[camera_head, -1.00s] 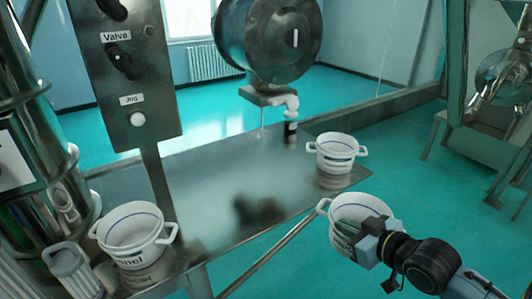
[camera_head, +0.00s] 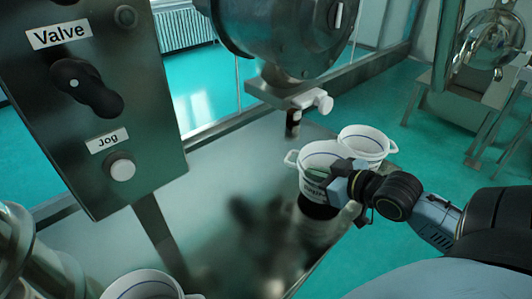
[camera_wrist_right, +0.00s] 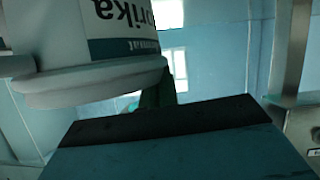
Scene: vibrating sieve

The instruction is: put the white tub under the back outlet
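My right gripper (camera_head: 324,178) is shut on a white tub (camera_head: 312,163) with two side handles and a blue line inside. The held tub is upright, over the right part of the steel table, with a dark reflection beneath it. In the right wrist view the tub (camera_wrist_right: 95,75) shows upside down with part of its label, "rika". An outlet (camera_head: 293,122) with a white fitting (camera_head: 318,101) hangs below the steel drum (camera_head: 285,35), behind and left of the held tub. My left gripper is not in view.
A second white tub (camera_head: 366,142) stands on the table just behind the held one, partly hidden by it. A third tub (camera_head: 145,287) is cut off at the bottom left. A Valve and Jog panel (camera_head: 95,110) stands at left. The table middle (camera_head: 215,185) is clear.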

